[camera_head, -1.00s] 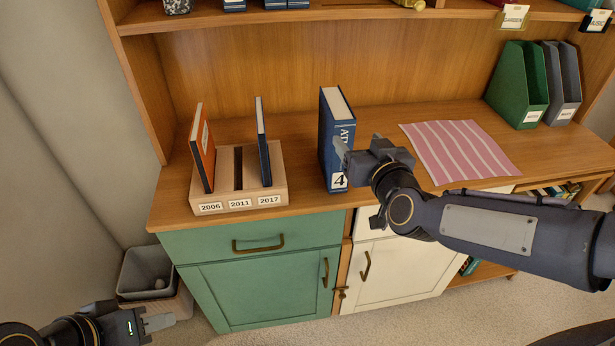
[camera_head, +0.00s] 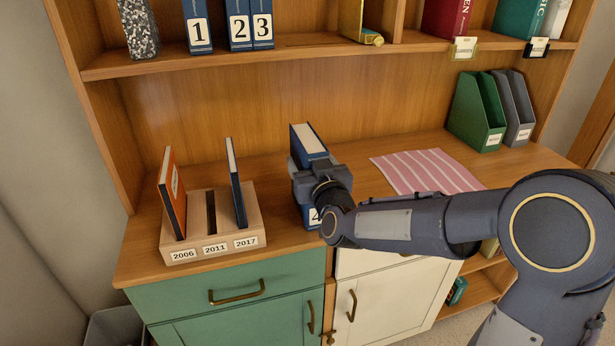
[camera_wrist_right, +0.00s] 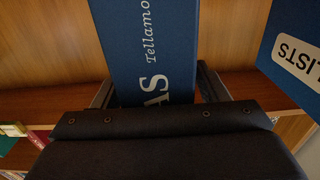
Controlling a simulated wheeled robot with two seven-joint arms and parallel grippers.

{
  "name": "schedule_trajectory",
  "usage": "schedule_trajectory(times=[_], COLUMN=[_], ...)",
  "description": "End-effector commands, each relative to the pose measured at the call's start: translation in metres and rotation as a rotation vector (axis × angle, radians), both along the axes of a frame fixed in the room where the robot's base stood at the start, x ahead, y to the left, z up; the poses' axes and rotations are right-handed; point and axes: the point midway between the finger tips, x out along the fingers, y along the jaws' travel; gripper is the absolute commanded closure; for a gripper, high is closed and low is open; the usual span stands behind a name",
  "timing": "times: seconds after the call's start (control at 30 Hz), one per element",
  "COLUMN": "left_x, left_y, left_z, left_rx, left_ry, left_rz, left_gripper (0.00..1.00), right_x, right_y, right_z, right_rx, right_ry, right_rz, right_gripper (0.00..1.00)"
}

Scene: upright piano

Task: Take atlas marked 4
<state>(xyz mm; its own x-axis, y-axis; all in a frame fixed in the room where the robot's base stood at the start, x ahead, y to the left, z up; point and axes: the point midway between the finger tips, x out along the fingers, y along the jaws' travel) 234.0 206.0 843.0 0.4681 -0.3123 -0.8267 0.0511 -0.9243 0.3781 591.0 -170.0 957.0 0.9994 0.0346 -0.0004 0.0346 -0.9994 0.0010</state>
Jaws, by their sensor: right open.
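The blue atlas marked 4 (camera_head: 309,143) stands upright on the cabinet counter (camera_head: 285,228), its label partly hidden behind my right gripper. My right gripper (camera_head: 308,172) is open at the atlas's spine, with a finger on either side of it. In the right wrist view the atlas (camera_wrist_right: 150,40) stands between the two fingers (camera_wrist_right: 156,88), its spine lettering partly showing. I cannot tell whether the fingers touch it. Atlases marked 1 (camera_head: 198,28), 2 (camera_head: 239,28) and 3 (camera_head: 263,28) stand on the shelf above. My left gripper is out of view.
A wooden slotted holder (camera_head: 253,207) labelled 2006, 2011 and 2017 holds an orange book (camera_head: 172,195) and a dark blue book (camera_head: 236,185). A striped pink cloth (camera_head: 425,171) lies right of the atlas. Green (camera_head: 478,113) and grey (camera_head: 513,108) file holders stand farther right.

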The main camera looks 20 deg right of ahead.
Motion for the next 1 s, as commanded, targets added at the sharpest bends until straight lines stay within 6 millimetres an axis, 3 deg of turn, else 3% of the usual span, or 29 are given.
schedule_trajectory(times=[0.23,0.73,1.0], left_x=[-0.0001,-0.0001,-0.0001], left_y=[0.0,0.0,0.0], left_z=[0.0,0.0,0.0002], left_rx=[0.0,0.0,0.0], left_ry=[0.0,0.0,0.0], left_rz=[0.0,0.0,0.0], left_gripper=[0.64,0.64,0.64], right_x=[0.0011,0.0009,0.0011], right_y=[-0.0002,-0.0001,-0.0001], right_z=[0.0,0.0001,0.0031], right_rx=[0.001,0.001,0.001], right_ry=[0.0,0.0,-0.007], right_rz=[0.0,0.0,0.0], right_gripper=[0.35,1.0,1.0])
